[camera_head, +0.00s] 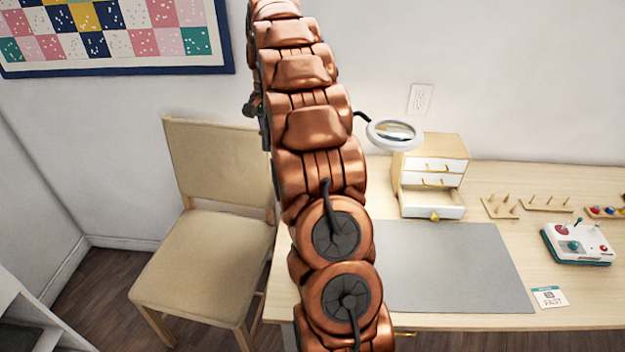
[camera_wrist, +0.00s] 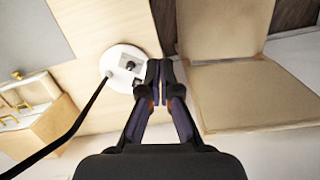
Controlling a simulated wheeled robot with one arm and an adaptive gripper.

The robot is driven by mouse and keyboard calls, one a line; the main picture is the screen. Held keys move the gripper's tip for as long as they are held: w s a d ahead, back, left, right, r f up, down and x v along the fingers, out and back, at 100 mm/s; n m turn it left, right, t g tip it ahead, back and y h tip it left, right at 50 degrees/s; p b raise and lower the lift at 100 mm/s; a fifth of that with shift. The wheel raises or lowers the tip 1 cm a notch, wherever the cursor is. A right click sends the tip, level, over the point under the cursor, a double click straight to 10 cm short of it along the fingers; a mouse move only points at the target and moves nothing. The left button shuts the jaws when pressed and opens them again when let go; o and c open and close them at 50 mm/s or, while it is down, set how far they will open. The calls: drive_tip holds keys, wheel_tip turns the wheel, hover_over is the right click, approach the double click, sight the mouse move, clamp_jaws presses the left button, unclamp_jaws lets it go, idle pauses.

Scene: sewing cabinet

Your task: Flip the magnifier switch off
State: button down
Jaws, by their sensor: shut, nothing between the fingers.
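The magnifier lamp's round white ring and lens (camera_head: 394,134) show in the head view beside the small drawer cabinet. Its base is hidden there behind my arm. In the wrist view its round white base (camera_wrist: 116,58) stands on the table near the table edge, with the thin black stem (camera_wrist: 75,125) running down-left. A small dark switch (camera_wrist: 128,65) is on top of the base; its position is too small to tell. My gripper (camera_wrist: 166,68) is shut and empty, its fingertips at the right edge of the base in the picture. I cannot tell whether they touch it.
A beige chair (camera_head: 207,265) stands left of the table. The drawer cabinet (camera_head: 440,147) has its bottom drawer pulled out. A grey mat (camera_head: 455,265) lies in front of it. A white and teal device (camera_head: 578,243), spool racks and a small card (camera_head: 549,297) are at the right.

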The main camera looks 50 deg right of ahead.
drive_tip(key=d+f+m, duration=0.2)
drive_tip(key=d+f, duration=0.2)
drive_tip(key=d, duration=0.5)
drive_tip(key=d+f+m+t, duration=0.1)
drive_tip(key=d+f+m, duration=0.2)
drive_tip(key=d, duration=0.6)
drive_tip(key=shift+s+d+f, duration=0.25)
drive_tip(key=shift+d+f, duration=0.1)
drive_tip(key=shift+f, duration=0.6)
drive_tip(key=shift+a+f+p, duration=0.35)
drive_tip(key=shift+a+f, duration=0.1)
drive_tip(key=shift+f, duration=1.85)
drive_tip(key=shift+a+f+p, duration=0.3)
drive_tip(key=shift+a+f, duration=0.2)
drive_tip(key=shift+f, duration=1.75)
drive_tip(key=shift+a+f+p, duration=0.35)
drive_tip(key=shift+a+f, duration=0.1)
drive_tip(key=shift+f, duration=1.85)
drive_tip(key=shift+f+b, duration=0.15)
drive_tip(key=shift+b, duration=0.15)
